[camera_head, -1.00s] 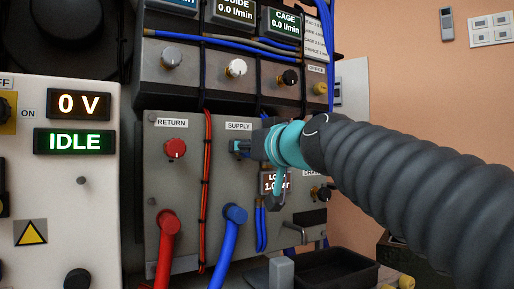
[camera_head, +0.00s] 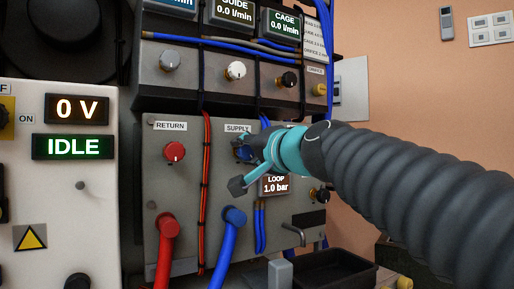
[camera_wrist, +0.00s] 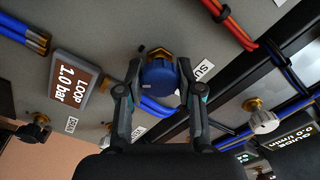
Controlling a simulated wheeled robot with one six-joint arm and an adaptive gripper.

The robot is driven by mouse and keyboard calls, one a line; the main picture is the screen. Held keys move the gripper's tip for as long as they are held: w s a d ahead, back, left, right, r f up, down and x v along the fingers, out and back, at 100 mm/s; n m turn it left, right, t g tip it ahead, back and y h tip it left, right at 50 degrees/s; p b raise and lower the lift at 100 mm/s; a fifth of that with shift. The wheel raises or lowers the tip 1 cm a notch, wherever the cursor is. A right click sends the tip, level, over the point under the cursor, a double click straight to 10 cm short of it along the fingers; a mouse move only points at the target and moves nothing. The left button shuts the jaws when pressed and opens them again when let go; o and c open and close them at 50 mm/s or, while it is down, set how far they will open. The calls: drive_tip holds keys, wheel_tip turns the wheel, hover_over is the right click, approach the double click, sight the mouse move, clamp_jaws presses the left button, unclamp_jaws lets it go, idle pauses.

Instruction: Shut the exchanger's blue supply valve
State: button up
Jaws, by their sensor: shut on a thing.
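The blue supply valve knob (camera_head: 242,152) sits under the SUPPLY label (camera_head: 238,128) on the grey exchanger panel (camera_head: 185,190). In the wrist view the blue knob (camera_wrist: 158,77) is between my two fingers, on a brass fitting. My gripper (camera_wrist: 159,88) is shut on it, one finger on each side. In the head view my gripper (camera_head: 249,160) reaches in from the right and partly covers the knob. The knob's pointer angle is not clear to me.
The red RETURN knob (camera_head: 174,151) is to the left. Red (camera_head: 167,240) and blue (camera_head: 228,240) hoses leave the panel below. The LOOP display (camera_head: 276,184) reads 1.0 bar, close to my gripper. A black tray (camera_head: 335,272) is at lower right.

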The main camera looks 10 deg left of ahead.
drive_tip(key=m+p, duration=0.1)
drive_tip(key=m, duration=0.3)
drive_tip(key=shift+f+m+p, duration=0.1)
drive_tip(key=shift+m+p, duration=0.45)
drive_tip(key=shift+m, duration=1.05)
drive_tip(key=o, duration=1.2)
drive_tip(key=v, duration=1.2)
